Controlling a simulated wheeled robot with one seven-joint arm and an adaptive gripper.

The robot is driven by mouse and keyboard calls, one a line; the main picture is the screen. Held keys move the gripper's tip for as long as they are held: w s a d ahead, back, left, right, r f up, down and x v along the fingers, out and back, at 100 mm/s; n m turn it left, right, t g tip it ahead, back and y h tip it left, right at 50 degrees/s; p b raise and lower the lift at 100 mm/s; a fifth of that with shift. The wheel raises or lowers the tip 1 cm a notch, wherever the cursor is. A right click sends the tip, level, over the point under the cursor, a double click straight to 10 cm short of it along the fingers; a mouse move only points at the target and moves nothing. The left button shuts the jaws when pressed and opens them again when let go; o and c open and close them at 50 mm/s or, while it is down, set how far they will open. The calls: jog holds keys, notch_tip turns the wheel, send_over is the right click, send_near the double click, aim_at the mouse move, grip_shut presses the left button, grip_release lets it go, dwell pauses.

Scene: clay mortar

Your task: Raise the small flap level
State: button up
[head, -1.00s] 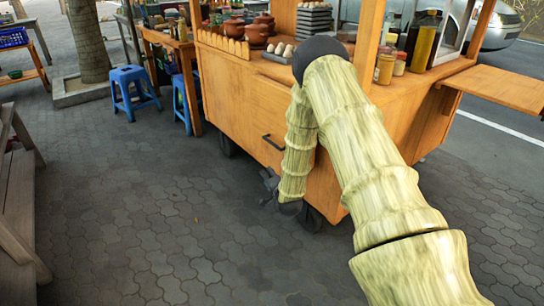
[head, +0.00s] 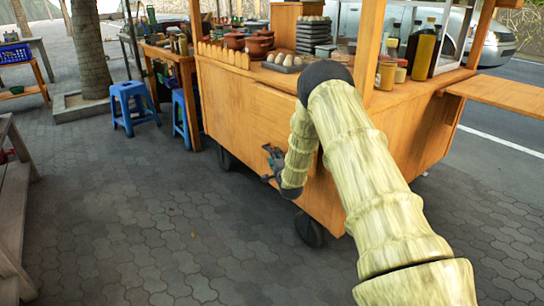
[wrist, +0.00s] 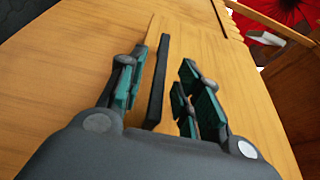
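The wooden cart has a front panel (head: 235,112) with a dark bar handle (wrist: 159,80) on it in the wrist view. My gripper (head: 269,164) is at this panel, low on the cart front. In the wrist view my gripper (wrist: 164,62) is open, with one finger pad on each side of the handle and a gap on both sides. In the head view the handle cannot be made out behind my gripper and arm. A wooden board (head: 502,94) sticks out roughly level from the cart's right end. I cannot tell which part is the small flap.
The cart top holds clay pots (head: 258,45), a tray of eggs (head: 284,62) and bottles (head: 421,48) near a post. Blue stools (head: 132,104) stand left of the cart. A bench (head: 12,190) is at the far left. The paving before the cart is clear.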

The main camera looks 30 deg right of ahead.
jog(key=shift+b+x, duration=0.35)
jog(key=shift+x, duration=1.55)
grip_shut()
